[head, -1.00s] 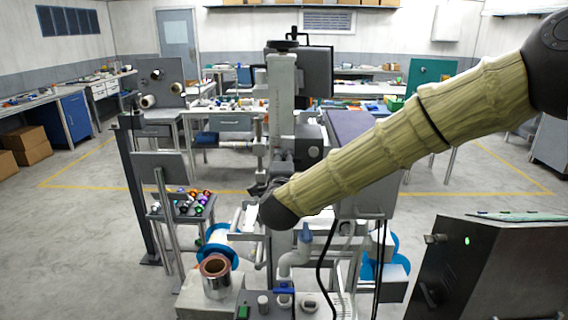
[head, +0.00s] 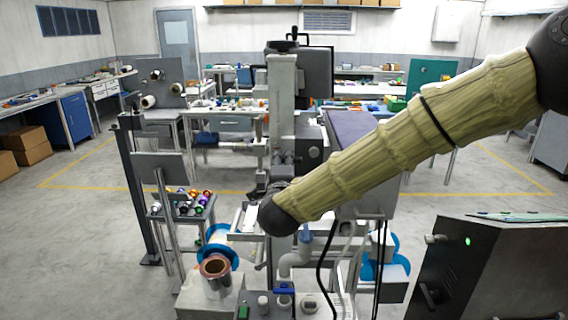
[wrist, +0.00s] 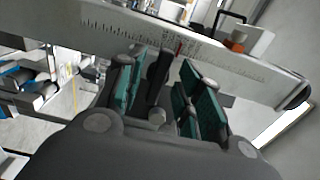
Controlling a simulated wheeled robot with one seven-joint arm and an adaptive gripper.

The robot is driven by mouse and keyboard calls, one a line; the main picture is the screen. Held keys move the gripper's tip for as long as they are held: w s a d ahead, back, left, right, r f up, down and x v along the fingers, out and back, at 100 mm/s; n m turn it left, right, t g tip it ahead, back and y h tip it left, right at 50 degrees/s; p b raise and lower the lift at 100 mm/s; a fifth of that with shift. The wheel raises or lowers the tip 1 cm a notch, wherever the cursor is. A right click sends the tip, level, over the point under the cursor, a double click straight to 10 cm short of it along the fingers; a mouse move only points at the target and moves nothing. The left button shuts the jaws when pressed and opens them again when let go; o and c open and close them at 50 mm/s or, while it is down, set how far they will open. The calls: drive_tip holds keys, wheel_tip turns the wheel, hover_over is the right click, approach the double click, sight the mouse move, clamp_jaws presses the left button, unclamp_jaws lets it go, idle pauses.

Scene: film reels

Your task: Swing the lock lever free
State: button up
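In the wrist view, a dark, narrow upright bar (wrist: 158,72), which looks like the lock lever, stands between the fingers of my gripper (wrist: 165,88). The teal-padded fingers are spread, one on each side of the bar, with a small gap visible on both sides. I cannot tell whether either pad touches it. Behind the bar runs a pale rail with a ruled scale (wrist: 225,62) and a red mark. In the head view, my arm crosses in front of the machine column (head: 282,100), and my gripper and the lever cannot be made out there.
A copper-coloured reel (head: 215,268) sits on the machine's near left. Blue-rimmed rolls (head: 398,262) hang lower right. A dark control cabinet (head: 490,270) with a green light stands at right. A rack of coloured spools (head: 190,203) is at left. Open floor lies on both sides.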

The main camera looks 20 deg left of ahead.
drive_tip(key=v, duration=1)
drive_tip(key=shift+s, duration=0.15)
drive_tip(key=s+d+f+n+g+h, duration=0.1)
drive_tip(key=s+d+f+n+g, duration=0.35)
drive_tip(key=f, duration=0.85)
drive_tip(key=s+d+f+n+g, duration=0.1)
drive_tip(key=d+f, duration=0.7)
drive_tip(key=f, duration=0.5)
drive_tip(key=s+d+f+n+g+h, duration=0.1)
drive_tip(key=s+d+f+n+g, duration=0.15)
drive_tip(key=d+f, duration=0.65)
drive_tip(key=s+d+f+n+g+h, duration=0.1)
drive_tip(key=s+d+f+n+g, duration=0.1)
drive_tip(key=s+d+f, duration=0.5)
drive_tip(key=s+d+f+n+g+h, duration=0.1)
drive_tip(key=s+d+f+n+g, duration=0.1)
drive_tip(key=s+d+f+g, duration=0.2)
drive_tip(key=s+d+f+n+g+h, duration=0.1)
drive_tip(key=s+d+f+n+g, duration=0.1)
drive_tip(key=s+d+f, duration=0.8)
drive_tip(key=s+g, duration=0.1)
drive_tip(key=s, duration=0.7)
drive_tip(key=shift+d+f, duration=0.3)
drive_tip(key=shift+d, duration=0.1)
